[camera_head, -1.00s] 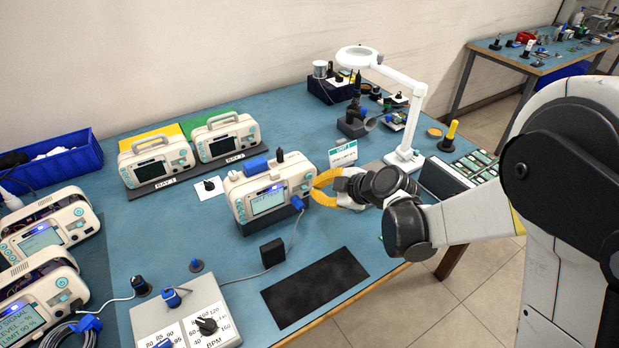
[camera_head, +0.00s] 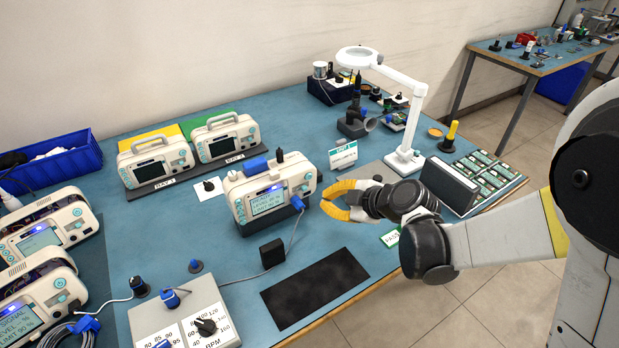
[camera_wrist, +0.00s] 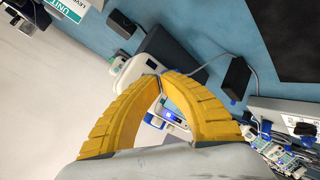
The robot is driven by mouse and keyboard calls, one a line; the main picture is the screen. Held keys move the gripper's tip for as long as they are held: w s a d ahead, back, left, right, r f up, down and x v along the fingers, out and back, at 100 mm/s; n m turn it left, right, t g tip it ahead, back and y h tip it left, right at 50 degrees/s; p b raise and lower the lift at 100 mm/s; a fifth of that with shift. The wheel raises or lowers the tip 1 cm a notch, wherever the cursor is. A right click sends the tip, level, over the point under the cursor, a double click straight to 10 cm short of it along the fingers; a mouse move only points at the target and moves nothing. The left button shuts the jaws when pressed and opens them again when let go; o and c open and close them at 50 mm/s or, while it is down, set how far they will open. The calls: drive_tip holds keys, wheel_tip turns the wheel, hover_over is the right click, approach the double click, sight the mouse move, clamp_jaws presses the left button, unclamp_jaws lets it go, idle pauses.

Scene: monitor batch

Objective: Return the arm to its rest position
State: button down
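My gripper (camera_head: 324,198) has yellow ribbed fingers and is in the air right of the centre monitor (camera_head: 268,201), apart from it. In the wrist view my gripper (camera_wrist: 162,78) shows its fingers arching inward, with their tips meeting or nearly so. Nothing is held between them. The centre monitor stands on the blue bench with a lit screen and a blue plug in its front; part of it shows beyond the fingers in the wrist view. My arm reaches in from the right edge of the head view.
A white magnifier lamp (camera_head: 408,118) and a tray of circuit boards (camera_head: 490,182) stand behind and right of my gripper. A small sign (camera_head: 343,156) stands behind it. A black mat (camera_head: 315,287) lies in front. A control box (camera_head: 190,320) is at front left.

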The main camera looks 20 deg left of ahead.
drive_tip(key=s+d+r+m+t+h, duration=0.1)
drive_tip(key=s+d+r+m+h, duration=0.15)
drive_tip(key=d+r+m, duration=0.45)
drive_tip(key=s+d+r+m+t+h, duration=0.1)
drive_tip(key=s+d+r+m+h, duration=0.2)
drive_tip(key=d, duration=0.7)
drive_tip(key=s+d+m+h, duration=0.4)
drive_tip(key=s+d+m, duration=0.7)
drive_tip(key=s+d, duration=0.2)
drive_tip(key=d, duration=0.2)
drive_tip(key=shift+s+d+r+m, duration=0.15)
drive_tip(key=shift+d+r+m, duration=0.15)
drive_tip(key=shift+a, duration=0.2)
